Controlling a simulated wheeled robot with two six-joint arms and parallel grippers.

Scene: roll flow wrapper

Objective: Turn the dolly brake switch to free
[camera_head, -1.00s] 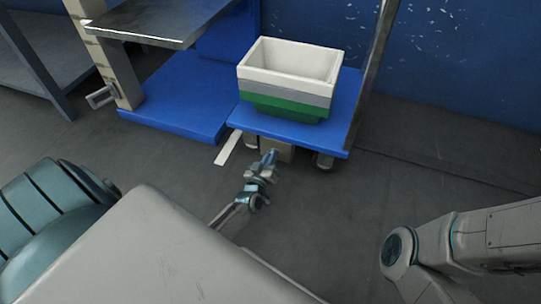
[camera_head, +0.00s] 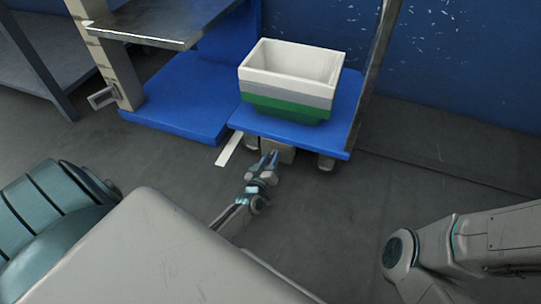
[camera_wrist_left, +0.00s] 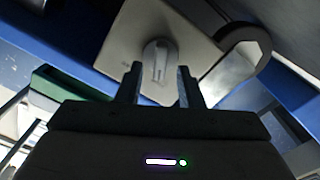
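The blue dolly (camera_head: 300,135) stands on the floor with stacked crates on it. Its brake box (camera_head: 279,151) is a beige block under the front edge. In the left wrist view the brake switch (camera_wrist_left: 160,56) is a pale round knob with a raised bar on the beige plate (camera_wrist_left: 118,42). My left gripper (camera_head: 273,156) is at the front of the box. In the left wrist view its two fingers (camera_wrist_left: 160,82) stand apart, just below the knob, with a gap between them. I cannot tell whether they touch the bar. My right gripper is out of view.
A white crate (camera_head: 290,62) tops the grey and green ones (camera_head: 285,105). A caster (camera_head: 325,161) is right of the brake box; another shows in the left wrist view (camera_wrist_left: 243,50). A blue platform (camera_head: 180,98) stands left. Floor right of the dolly is clear.

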